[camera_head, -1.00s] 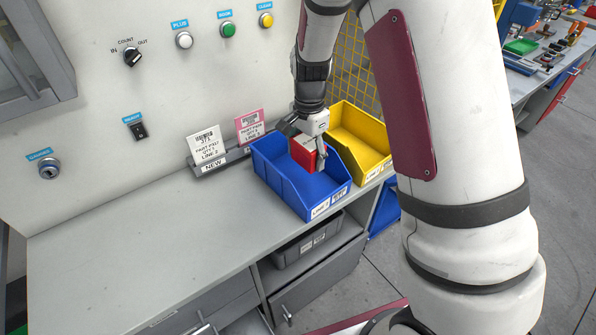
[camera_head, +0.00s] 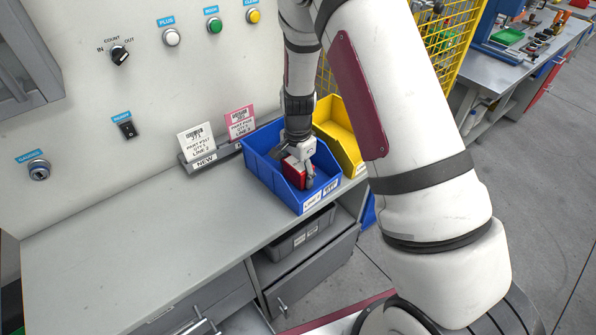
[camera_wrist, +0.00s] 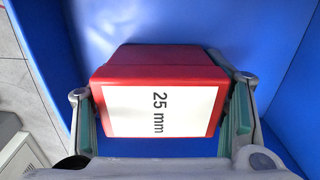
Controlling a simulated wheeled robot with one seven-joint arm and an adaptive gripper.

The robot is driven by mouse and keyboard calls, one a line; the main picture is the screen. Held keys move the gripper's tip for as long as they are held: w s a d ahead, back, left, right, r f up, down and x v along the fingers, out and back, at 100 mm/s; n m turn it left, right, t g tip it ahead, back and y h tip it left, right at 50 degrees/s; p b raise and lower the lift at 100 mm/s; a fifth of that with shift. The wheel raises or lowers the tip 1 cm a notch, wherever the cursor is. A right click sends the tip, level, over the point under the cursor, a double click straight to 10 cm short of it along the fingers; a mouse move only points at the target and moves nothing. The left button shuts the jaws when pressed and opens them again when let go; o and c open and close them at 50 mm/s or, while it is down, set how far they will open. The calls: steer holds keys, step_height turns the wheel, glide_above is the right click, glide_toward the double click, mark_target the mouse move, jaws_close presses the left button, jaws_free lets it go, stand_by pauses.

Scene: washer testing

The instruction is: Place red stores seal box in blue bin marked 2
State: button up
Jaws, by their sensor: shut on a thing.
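The red box (camera_head: 294,172) is in my gripper (camera_head: 297,168), down inside the blue bin (camera_head: 263,168) on the bench. In the wrist view the red box (camera_wrist: 160,64) shows a white label reading "25 mm", and the fingers of my gripper (camera_wrist: 165,112) press on its left and right sides. Blue bin walls (camera_wrist: 215,22) surround it there. The bin's front carries a label starting "LINE"; its number is too small to read. I cannot tell whether the box touches the bin floor.
A yellow bin (camera_head: 338,135) stands right of the blue bin, partly behind my arm. Card holders with a white card (camera_head: 197,143) and a pink card (camera_head: 240,121) stand to the left. The bench top (camera_head: 130,235) is clear. A grey tote (camera_head: 300,235) sits on a shelf below.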

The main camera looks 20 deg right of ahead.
mark_target(298, 163)
steer(key=shift+f, duration=0.1)
steer(key=o, duration=1.2)
step_height(298, 163, up, 12)
steer(key=shift+r+b, duration=0.15)
steer(key=shift+b, duration=0.35)
steer(key=s+r+n+t+y, duration=0.1)
steer(key=s+r+n+t, duration=0.2)
steer(key=s+r+n, duration=0.85)
steer(key=s+r, duration=0.2)
steer(key=s, duration=0.2)
steer(key=s+r+n+t, duration=0.1)
steer(key=s+r, duration=0.3)
steer(key=s, duration=0.1)
steer(key=s+r+n+t+h, duration=0.1)
steer(key=s+r, duration=0.2)
steer(key=s, duration=0.2)
steer(key=shift+s+a+r, duration=0.15)
steer(key=shift+s+r, duration=0.1)
steer(key=shift+r, duration=0.15)
